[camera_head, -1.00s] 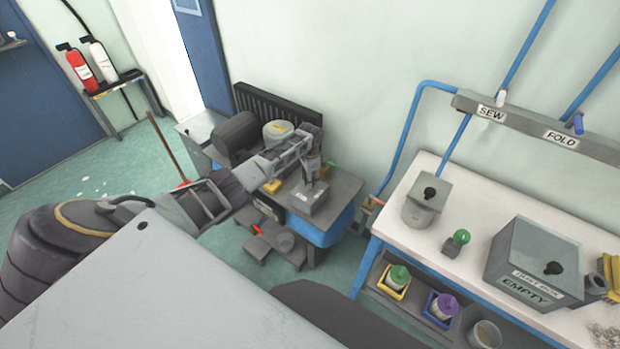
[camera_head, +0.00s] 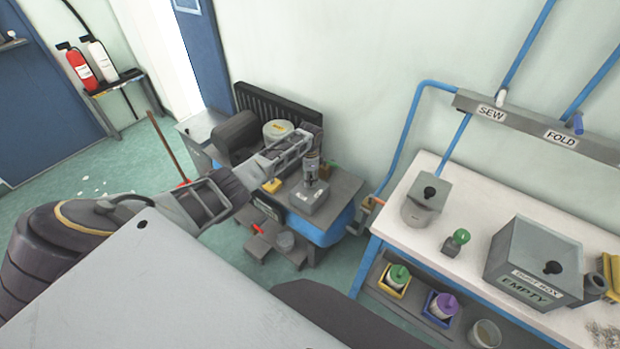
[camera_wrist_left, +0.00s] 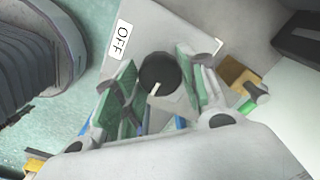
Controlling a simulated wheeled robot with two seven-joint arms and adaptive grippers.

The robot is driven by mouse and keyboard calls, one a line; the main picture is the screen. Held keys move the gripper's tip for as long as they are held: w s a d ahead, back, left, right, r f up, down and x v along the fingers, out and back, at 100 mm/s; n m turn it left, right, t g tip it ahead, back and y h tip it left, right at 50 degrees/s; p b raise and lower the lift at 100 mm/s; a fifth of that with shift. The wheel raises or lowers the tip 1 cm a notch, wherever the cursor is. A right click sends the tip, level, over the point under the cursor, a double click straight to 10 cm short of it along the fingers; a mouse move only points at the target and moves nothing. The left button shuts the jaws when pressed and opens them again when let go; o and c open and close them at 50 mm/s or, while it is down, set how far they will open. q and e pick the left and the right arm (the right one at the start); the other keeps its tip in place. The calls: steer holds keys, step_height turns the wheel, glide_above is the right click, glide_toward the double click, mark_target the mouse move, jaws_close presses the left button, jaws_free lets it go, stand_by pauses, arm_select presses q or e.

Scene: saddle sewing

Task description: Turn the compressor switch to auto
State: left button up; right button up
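The compressor (camera_head: 237,135) stands against the wall with a grey switch box (camera_head: 311,198) at its front right. In the left wrist view, the black round knob (camera_wrist_left: 158,73) sits on the grey panel. Its white pointer mark faces the bottom of the picture, slightly left. A white OFF label (camera_wrist_left: 121,41) is at the knob's upper left. No auto label is readable; a finger covers part of the panel on the right. My left gripper (camera_wrist_left: 156,84) is open, with one green-padded finger on each side of the knob. Gaps show between pads and knob. It also shows above the switch box (camera_head: 312,166).
A white worktable (camera_head: 395,215) stands at the right, holding a dust box (camera_head: 535,262) and a grey canister (camera_head: 424,200). Blue pipes run up the wall. Fire extinguishers (camera_head: 90,62) stand at the far left.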

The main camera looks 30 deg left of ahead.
arm_select(q)
steer(key=o, duration=0.5)
steer(key=shift+r, duration=6)
